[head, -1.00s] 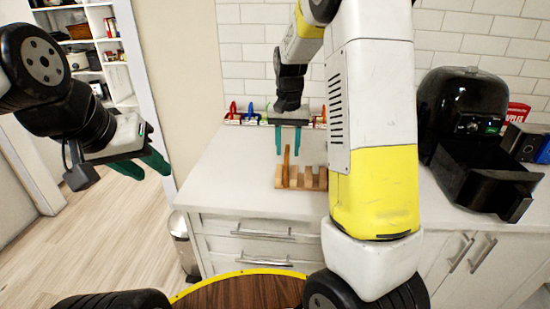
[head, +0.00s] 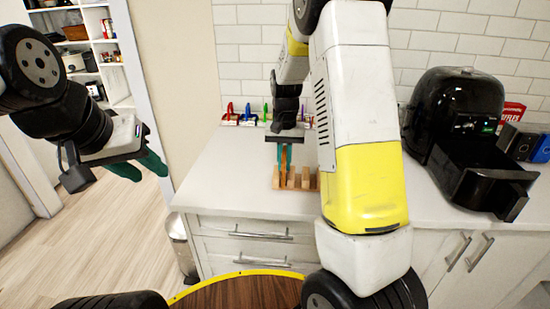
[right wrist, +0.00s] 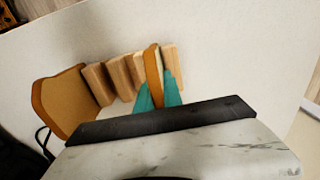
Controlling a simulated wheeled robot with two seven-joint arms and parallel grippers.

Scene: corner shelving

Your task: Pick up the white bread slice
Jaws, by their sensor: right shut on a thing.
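A bread slice (right wrist: 153,72) with a brown crust stands on edge in a slot of the wooden rack (right wrist: 120,72). In the head view the slice (head: 283,160) shows as a thin upright strip at the left end of the rack (head: 305,181). My right gripper (right wrist: 158,92) is shut on this slice, a teal finger on each side; it also shows in the head view (head: 285,154). A second, pale tan slice (right wrist: 62,103) stands at the far end of the rack. My left gripper (head: 139,167) is open and empty, over the floor at the left.
A black air fryer (head: 463,115) with its drawer out stands right on the white counter (head: 225,175). Small coloured items (head: 245,115) line the tiled wall behind. My right arm hides part of the counter. The counter left of the rack is clear.

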